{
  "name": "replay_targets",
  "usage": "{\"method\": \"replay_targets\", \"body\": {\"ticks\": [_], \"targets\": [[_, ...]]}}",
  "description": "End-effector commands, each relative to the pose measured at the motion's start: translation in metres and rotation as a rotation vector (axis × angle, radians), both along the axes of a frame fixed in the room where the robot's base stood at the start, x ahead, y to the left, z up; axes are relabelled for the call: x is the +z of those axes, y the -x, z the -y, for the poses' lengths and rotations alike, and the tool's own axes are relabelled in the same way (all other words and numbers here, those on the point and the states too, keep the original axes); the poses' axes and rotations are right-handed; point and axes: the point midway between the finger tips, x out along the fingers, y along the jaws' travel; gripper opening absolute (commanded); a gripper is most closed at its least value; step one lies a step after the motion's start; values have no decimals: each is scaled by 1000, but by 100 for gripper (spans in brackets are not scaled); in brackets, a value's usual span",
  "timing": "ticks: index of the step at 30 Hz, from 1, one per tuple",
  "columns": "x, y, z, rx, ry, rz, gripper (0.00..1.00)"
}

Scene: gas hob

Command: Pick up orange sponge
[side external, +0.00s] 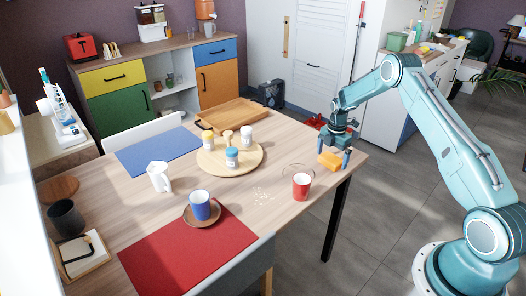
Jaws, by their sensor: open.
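An orange sponge (330,160) is near the right corner of the wooden table, at the level of my gripper's fingertips. My gripper (334,158) points down over it, with its blue fingers apart. One finger is at the sponge's left side near its top and the other at its right. I cannot tell whether the fingers touch the sponge or whether it rests on the table.
A round board (220,172) holds several jars. A wooden tray (231,114) is behind. A blue cup (200,205) sits on a saucer. The table edge is just right.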

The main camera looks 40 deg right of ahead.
Motion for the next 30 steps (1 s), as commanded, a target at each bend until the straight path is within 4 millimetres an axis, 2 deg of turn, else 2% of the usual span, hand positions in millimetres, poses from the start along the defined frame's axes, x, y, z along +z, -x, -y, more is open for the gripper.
{"method": "replay_targets", "body": {"ticks": [13, 14, 20, 30], "targets": [[0, 0, 0, 0, 0, 0, 100], [0, 0, 0, 0, 0, 0, 98], [0, 0, 0, 0, 0, 0, 60], [2, 0, 0, 0, 0, 0, 59]]}}
